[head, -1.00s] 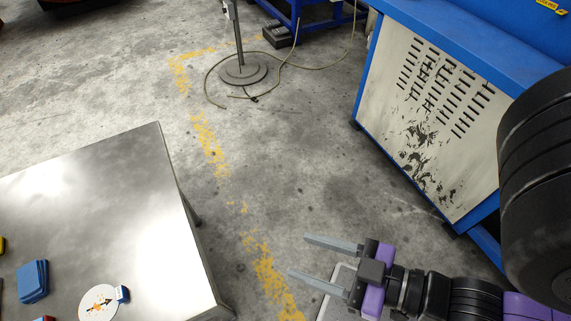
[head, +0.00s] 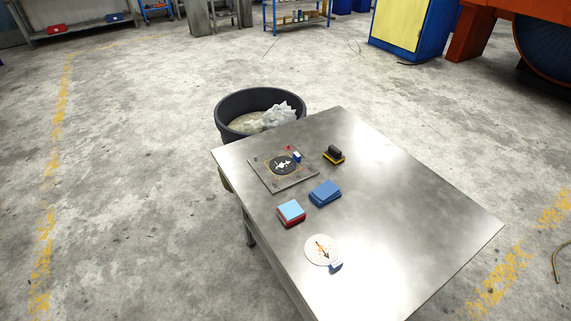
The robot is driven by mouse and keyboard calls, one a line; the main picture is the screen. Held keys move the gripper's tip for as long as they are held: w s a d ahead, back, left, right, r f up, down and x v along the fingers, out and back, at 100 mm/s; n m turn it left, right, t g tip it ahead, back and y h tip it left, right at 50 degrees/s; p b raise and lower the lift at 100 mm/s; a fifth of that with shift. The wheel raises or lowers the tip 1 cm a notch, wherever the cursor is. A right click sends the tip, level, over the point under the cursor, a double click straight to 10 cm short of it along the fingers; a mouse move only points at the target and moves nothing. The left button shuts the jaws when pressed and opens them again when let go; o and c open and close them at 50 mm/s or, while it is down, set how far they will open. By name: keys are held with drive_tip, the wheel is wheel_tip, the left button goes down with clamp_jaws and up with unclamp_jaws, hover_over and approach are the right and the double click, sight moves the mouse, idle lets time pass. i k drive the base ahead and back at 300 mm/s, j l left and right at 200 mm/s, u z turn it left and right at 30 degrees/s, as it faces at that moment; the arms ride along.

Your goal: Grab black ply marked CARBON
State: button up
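A black round ply (head: 275,170) with white markings lies on a square grey plate (head: 290,184) near the far left part of the steel table. A small blue-and-white tab stands at its right edge. Any CARBON lettering is too small to read. A white round ply (head: 318,255) with a dark arrow and an orange mark lies near the table's front left edge, with a blue-and-white tab at its lower right. My gripper is not in this view.
The steel table (head: 420,225) also holds blue pads (head: 325,194), a light-blue and red block (head: 291,212) and a black-handled yellow tool (head: 334,155). A dark bin (head: 230,133) with clear plastic stands behind. The table's right half is bare; open floor lies left.

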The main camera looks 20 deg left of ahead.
sight(282, 165)
drive_tip(key=i+j, duration=0.2)
drive_tip(key=j, duration=0.25)
drive_tip(key=i+j+u, duration=0.1)
drive_tip(key=j, duration=0.3)
drive_tip(key=i+j, duration=0.55)
drive_tip(key=j, duration=0.3)
drive_tip(key=i+j+u, duration=0.1)
drive_tip(key=j, duration=0.3)
drive_tip(key=i+j, duration=0.35)
